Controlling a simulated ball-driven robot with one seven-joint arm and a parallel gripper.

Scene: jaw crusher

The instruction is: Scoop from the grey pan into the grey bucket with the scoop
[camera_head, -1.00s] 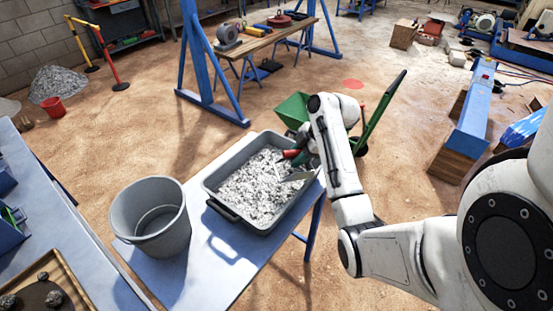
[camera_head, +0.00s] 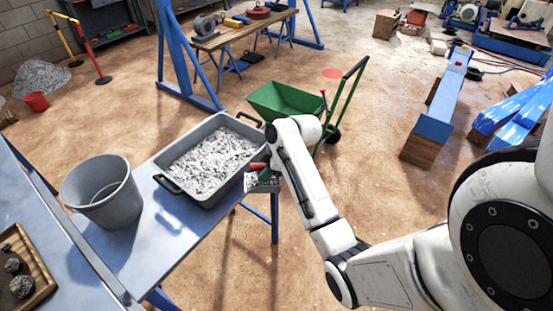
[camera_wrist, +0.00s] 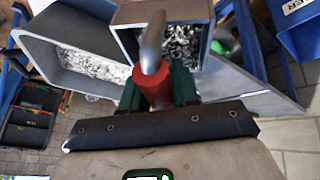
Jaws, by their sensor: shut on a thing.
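The grey pan (camera_head: 178,188) stands on the blue-grey table and holds pale crushed stone. The grey bucket (camera_head: 105,200) stands upright to its left; no stone shows in the visible part of its inside. My gripper (camera_wrist: 157,88) is shut on the red handle (camera_wrist: 155,90) of the scoop, with a green finger on each side. The scoop (camera_head: 258,187) is beside the pan's right edge in the head view, outside the pan. In the wrist view, the scoop holds grey stone (camera_wrist: 182,42). The pan also shows at the left of the wrist view (camera_wrist: 100,88).
A wooden tray (camera_head: 42,262) with dark rocks lies on the near table at lower left. A green wheelbarrow (camera_head: 285,101) stands on the floor behind the pan. Table top (camera_head: 172,226) is clear between bucket and pan's near side.

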